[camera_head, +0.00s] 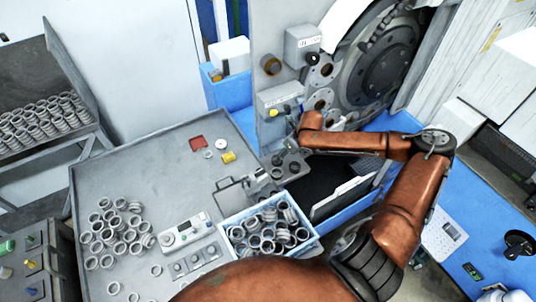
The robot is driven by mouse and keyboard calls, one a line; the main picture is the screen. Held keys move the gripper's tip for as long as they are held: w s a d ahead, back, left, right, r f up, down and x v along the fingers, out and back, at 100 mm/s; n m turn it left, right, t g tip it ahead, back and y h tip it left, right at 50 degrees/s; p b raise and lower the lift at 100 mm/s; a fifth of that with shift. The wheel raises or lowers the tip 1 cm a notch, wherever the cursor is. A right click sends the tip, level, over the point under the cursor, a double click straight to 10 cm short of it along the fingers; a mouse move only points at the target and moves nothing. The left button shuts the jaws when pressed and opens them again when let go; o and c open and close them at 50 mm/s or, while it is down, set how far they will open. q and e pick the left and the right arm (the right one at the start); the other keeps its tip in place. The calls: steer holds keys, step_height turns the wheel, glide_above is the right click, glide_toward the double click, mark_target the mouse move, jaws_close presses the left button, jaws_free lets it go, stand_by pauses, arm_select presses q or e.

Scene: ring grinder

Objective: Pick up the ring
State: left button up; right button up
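Several grey metal rings lie in a loose pile (118,232) on the left of the grey worktable (140,165). More rings (268,232) fill a light blue bin (308,247) at the table's right front. Single rings lie apart, one near the front (156,270) and one farther back (208,154). My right arm reaches in from the lower right and bends back to the left. Its gripper (284,165) seems to be the dark part below the wrist, beyond the bin; its fingers are too small to read. My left gripper is not in view.
A grinding machine (385,60) with a large round plate stands at the back right. A control box (187,233) sits between ring pile and bin. A rack (85,65) of rings stands at the left. The table's back left is clear.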

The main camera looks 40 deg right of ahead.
steer(key=shift+w+d+f, duration=0.2)
steer(key=shift+w+d, duration=0.1)
steer(key=shift+d, duration=0.05)
steer(key=shift+f, duration=0.35)
steer(key=shift+s+a+f, duration=0.1)
steer(key=shift+a+f, duration=0.05)
steer(key=shift+f, duration=0.1)
steer(key=shift+w+a+f+p, duration=0.25)
steer(key=shift+w+f+p, duration=0.1)
steer(key=shift+w+f, duration=0.2)
steer(key=shift+w+a+f+p, duration=0.3)
steer(key=shift+w+f, duration=0.15)
steer(key=shift+f, duration=0.1)
steer(key=shift+d+x, duration=0.25)
steer(key=shift+x, duration=0.9)
steer(key=shift+s+f, duration=0.1)
steer(key=shift+s, duration=0.15)
steer(key=shift+w+f, duration=0.1)
steer(key=shift+w, duration=0.15)
steer(key=shift+c, duration=1.2)
steer(key=shift+s, duration=0.15)
steer(key=c, duration=1.1)
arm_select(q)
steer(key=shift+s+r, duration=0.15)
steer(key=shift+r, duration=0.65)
arm_select(e)
steer(key=shift+r, duration=0.2)
